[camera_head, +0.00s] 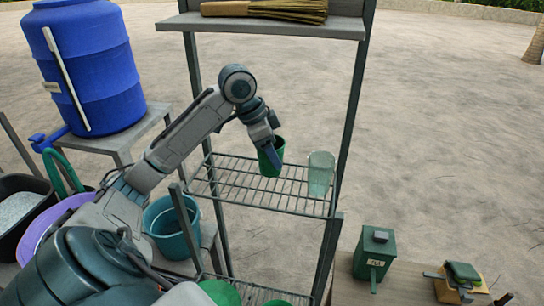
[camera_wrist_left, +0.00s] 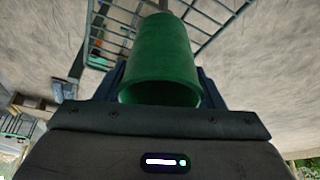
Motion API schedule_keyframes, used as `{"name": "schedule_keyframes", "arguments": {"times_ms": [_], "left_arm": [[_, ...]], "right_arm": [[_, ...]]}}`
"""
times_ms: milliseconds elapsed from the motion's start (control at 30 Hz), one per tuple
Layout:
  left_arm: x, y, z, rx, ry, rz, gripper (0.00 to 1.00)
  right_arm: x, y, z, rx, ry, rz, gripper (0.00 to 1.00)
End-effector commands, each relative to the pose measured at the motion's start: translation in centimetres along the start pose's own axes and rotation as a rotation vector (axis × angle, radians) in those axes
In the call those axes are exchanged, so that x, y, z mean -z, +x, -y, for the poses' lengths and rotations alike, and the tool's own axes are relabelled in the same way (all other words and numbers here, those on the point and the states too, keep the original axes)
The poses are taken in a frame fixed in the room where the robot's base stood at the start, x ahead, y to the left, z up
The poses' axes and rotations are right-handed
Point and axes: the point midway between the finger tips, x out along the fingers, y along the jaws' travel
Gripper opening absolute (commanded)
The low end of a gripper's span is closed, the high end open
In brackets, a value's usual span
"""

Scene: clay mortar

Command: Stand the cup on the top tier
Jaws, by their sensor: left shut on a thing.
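A green cup (camera_head: 270,158) is held by my left gripper (camera_head: 268,140) over the upper wire tier (camera_head: 262,202) of the metal rack, left of a clear greenish glass. The gripper comes down from above and is shut on the cup; I cannot tell whether the cup's base touches the wires. In the left wrist view the cup (camera_wrist_left: 162,55) lies between the fingers, with wire shelf bars beyond it. My right gripper is not in view.
The clear glass (camera_head: 321,174) stands on the tier's right part. A wooden shelf (camera_head: 262,26) with a broom (camera_head: 265,9) is above. Green cups (camera_head: 220,292) are on the lower tier. A blue barrel (camera_head: 85,65) stands left, and a green box (camera_head: 374,252) right.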

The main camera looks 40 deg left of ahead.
Motion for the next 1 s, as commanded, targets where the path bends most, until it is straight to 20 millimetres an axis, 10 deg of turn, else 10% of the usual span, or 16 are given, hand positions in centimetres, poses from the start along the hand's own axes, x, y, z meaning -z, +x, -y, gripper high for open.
{"name": "schedule_keyframes", "arguments": {"times_ms": [700,733,833,1000], "left_arm": [[-1.4,3.3,0.0,-0.001,-0.001,0.001,0.4],[-1.4,3.4,0.0,-0.001,-0.001,0.001,0.64],[-1.4,3.3,0.0,0.0,-0.001,0.001,0.84],[-1.4,3.3,0.0,0.0,-0.001,0.001,0.84]], "right_arm": [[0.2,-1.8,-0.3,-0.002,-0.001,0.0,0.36],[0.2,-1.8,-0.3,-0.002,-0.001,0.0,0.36],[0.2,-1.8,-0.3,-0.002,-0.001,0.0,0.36],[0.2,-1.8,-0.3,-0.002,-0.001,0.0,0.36]]}}
